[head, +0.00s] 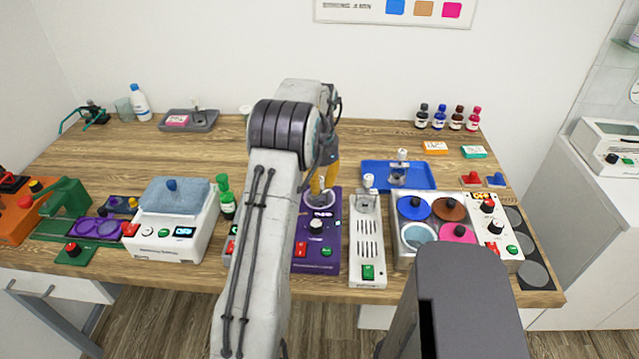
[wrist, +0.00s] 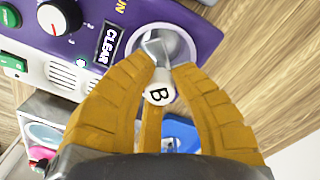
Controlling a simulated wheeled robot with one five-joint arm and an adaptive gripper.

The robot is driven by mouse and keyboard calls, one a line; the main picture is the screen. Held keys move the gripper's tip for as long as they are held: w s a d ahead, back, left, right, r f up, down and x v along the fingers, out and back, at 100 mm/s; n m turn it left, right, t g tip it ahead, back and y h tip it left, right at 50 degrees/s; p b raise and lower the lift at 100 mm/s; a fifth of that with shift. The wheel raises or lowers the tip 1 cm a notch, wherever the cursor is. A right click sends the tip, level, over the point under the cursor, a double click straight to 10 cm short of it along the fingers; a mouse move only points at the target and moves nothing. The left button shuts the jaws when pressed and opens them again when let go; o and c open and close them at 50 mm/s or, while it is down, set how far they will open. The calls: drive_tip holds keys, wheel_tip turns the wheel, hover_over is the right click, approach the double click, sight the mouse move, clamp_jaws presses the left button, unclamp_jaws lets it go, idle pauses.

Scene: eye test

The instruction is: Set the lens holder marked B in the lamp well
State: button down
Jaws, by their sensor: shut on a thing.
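My gripper (head: 322,182) is over the back of a purple device (head: 316,254). In the wrist view my gripper (wrist: 166,72) has its yellow-brown fingers closed around a lens holder (wrist: 158,93) with a white knob marked B. Its grey lower part is over a round grey-rimmed well (wrist: 182,42) in the purple device. I cannot tell whether the holder is inside the well or just above it.
A white slotted device (head: 367,245) with a white-knobbed piece (head: 368,181) stands just right. A blue tray (head: 425,180) holds another such piece (head: 402,157). A white box with coloured discs (head: 455,262) stands further right.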

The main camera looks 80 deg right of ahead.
drive_tip(key=shift+f, duration=0.25)
idle(0.3)
drive_tip(key=c, duration=0.7)
unclamp_jaws()
drive_tip(key=shift+r, duration=0.15)
drive_tip(key=shift+r+p, duration=2.4)
drive_tip(key=shift+r, duration=0.5)
